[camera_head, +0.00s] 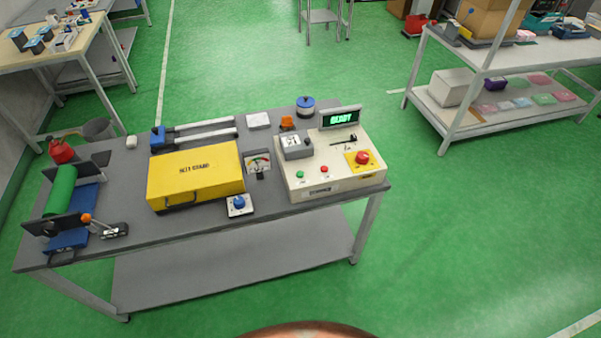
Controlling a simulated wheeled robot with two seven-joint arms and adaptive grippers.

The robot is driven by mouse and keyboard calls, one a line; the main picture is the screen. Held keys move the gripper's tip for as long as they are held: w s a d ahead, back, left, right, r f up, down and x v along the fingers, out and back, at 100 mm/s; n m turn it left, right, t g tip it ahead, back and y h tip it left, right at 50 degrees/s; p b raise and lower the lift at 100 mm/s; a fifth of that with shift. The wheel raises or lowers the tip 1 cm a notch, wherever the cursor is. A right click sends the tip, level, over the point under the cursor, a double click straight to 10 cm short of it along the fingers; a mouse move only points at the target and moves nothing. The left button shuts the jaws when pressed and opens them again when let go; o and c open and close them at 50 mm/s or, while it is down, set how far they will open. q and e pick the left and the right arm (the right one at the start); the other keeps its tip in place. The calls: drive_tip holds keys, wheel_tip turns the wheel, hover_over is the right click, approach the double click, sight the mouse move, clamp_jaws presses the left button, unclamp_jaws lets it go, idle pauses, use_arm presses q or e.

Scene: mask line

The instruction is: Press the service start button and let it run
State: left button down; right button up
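A beige control box (312,187) stands at the right end of the grey workbench. On it are a small green button (300,175), a small red button (324,169) and a large red mushroom button (362,157) on a yellow plate. The labels under the small buttons are too small to read. A display (341,118) at the back of the box shows "READY" in green. Neither of my grippers shows in the head view, and nothing touches the buttons.
The grey bench (285,220) also holds a yellow cover box (196,175), a blue knob unit (240,204), a gauge (257,163) and a green roller (62,194). A shelf rack (455,110) stands at right. Green floor in front and right is clear.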

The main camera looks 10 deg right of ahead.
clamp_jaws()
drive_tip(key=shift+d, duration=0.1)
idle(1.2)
